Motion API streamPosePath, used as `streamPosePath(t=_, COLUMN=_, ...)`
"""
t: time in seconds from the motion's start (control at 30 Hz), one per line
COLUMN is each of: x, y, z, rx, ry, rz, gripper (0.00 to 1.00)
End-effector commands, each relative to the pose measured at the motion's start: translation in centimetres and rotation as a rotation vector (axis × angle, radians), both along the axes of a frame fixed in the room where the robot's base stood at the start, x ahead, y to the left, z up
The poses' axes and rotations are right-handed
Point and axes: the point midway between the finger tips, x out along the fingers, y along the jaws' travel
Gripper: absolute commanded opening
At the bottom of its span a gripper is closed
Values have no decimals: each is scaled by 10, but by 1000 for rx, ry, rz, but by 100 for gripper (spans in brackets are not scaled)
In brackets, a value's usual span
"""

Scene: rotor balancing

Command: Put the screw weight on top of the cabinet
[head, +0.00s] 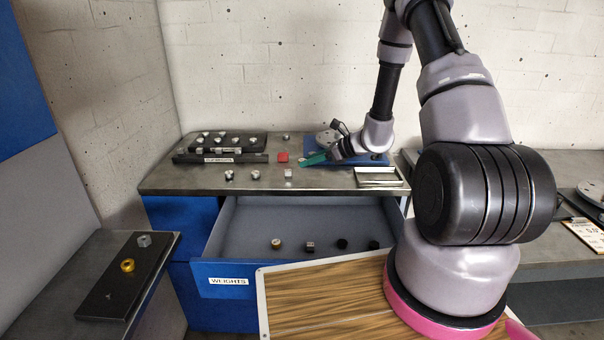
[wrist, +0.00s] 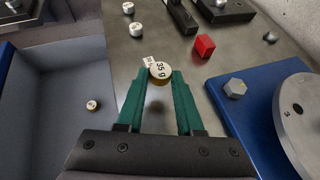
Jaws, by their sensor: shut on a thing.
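My gripper (head: 318,158) is over the cabinet top (head: 200,180), left of the grey arm wrist. In the wrist view, its green fingers (wrist: 160,82) are shut on a small round brass-sided weight (wrist: 160,72) with a white face marked 35 g. The weight sits upright between the fingertips, over the bare metal top; whether it touches the top I cannot tell. The cabinet is blue, with a drawer (head: 226,271) labelled WEIGHTS pulled open below the top. A hex-headed piece (wrist: 235,88) lies on a blue plate to the right of the fingers.
A red block (head: 283,157), several small weights (head: 288,173), a black rack (head: 222,157) and an open tray (head: 380,178) stand on the cabinet top. More weights (head: 277,244) lie in the drawer. A disc (wrist: 300,112) sits on the blue plate. The front strip of the top has bare room.

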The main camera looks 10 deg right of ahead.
Motion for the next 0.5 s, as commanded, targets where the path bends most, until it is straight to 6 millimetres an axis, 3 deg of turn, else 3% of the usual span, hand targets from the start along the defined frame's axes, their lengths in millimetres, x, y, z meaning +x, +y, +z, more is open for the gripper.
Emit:
streamPosePath(t=0.33, x=0, y=0, z=-41, rx=2, ry=2, rz=-3, gripper=0)
streamPosePath(t=0.5, x=1, y=0, z=-44, rx=1, ry=-2, rz=-2, gripper=0)
